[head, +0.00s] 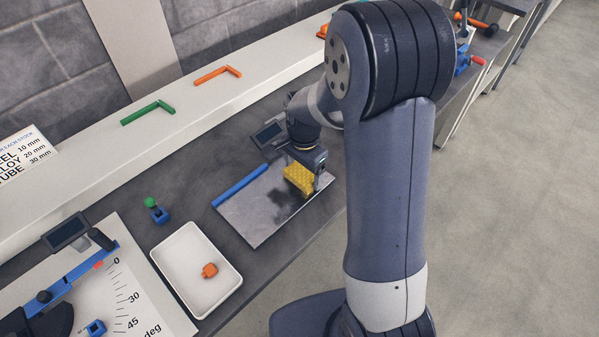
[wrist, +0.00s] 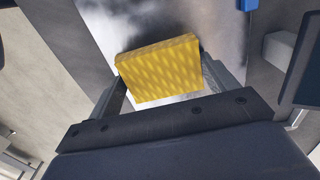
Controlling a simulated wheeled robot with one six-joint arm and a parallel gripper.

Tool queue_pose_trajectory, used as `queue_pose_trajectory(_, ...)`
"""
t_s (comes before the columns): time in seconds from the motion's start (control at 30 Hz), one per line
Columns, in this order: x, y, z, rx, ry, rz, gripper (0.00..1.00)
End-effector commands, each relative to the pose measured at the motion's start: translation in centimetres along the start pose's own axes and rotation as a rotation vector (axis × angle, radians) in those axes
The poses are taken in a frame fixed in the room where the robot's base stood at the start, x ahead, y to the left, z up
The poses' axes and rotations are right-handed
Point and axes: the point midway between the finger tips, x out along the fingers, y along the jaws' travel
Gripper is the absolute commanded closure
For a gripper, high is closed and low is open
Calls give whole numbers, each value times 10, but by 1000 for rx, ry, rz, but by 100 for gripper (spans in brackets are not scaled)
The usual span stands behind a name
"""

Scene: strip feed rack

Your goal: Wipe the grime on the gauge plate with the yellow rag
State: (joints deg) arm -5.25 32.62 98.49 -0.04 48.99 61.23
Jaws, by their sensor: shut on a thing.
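The yellow rag (head: 299,179) is a thick block held in my gripper (head: 309,184). In the wrist view the rag (wrist: 160,68) sits between the two fingers of my gripper (wrist: 163,75), which are shut on it. The gauge plate (head: 246,227) is a grey metal sheet on the bench, with a blue bar (head: 240,185) along its far left edge. Dark grime (head: 283,198) marks the plate beside and to the left of the rag; a dark smear (wrist: 140,25) also shows in the wrist view. I cannot tell whether the rag touches the plate.
A white tray (head: 170,252) with an orange piece (head: 209,270) stands left of the plate. A small display (head: 269,133) stands behind it. A blue block with a green knob (head: 157,213) and an angle gauge (head: 125,285) are farther left. A raised ledge (head: 85,192) runs behind.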

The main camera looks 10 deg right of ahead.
Motion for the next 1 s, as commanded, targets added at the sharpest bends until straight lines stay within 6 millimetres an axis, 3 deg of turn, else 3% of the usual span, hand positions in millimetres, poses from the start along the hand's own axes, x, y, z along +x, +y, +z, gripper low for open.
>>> queue_pose_trajectory(0.2, -1, 0, -19, 3, -1, 2, 37)
queue_pose_trajectory(0.33, -1, 0, -21, 0, 0, 1, 37)
queue_pose_trajectory(1.0, 0, -1, 28, -1, 0, -1, 37)
